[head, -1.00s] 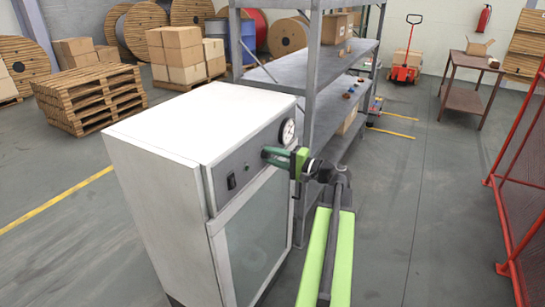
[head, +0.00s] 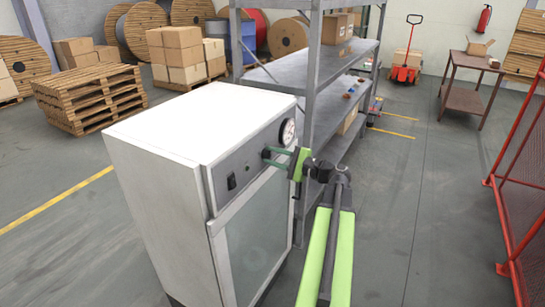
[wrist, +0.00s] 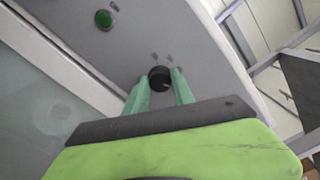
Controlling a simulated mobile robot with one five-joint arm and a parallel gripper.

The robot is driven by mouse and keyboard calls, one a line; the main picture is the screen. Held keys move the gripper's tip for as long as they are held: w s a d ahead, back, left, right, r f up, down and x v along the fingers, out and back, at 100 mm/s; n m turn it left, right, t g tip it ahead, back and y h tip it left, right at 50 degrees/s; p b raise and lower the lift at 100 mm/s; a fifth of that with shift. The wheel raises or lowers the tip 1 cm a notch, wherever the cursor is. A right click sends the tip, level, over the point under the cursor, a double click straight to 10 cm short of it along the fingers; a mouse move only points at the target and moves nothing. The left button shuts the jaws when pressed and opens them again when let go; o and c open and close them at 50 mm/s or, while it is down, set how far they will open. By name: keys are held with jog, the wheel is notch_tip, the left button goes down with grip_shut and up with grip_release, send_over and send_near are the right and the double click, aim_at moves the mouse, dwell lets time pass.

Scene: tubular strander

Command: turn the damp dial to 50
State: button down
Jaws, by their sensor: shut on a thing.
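The damp dial is a small round black knob (wrist: 159,78) on the grey control panel of a white cabinet (head: 200,120). In the wrist view the green fingertips of my gripper (wrist: 160,85) stand on either side of the knob and are shut on it. Small marks show on the panel beside the knob, too small to read.
A metal shelf rack (head: 313,70) stands close behind the cabinet.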

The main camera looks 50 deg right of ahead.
dwell(0.3)
jog(key=c, duration=1.1)
grip_release()
jog(key=shift+o, duration=0.2)
jog(key=v, duration=1.7)
jog(key=shift+s, duration=0.25)
jog(key=shift+f, duration=0.15)
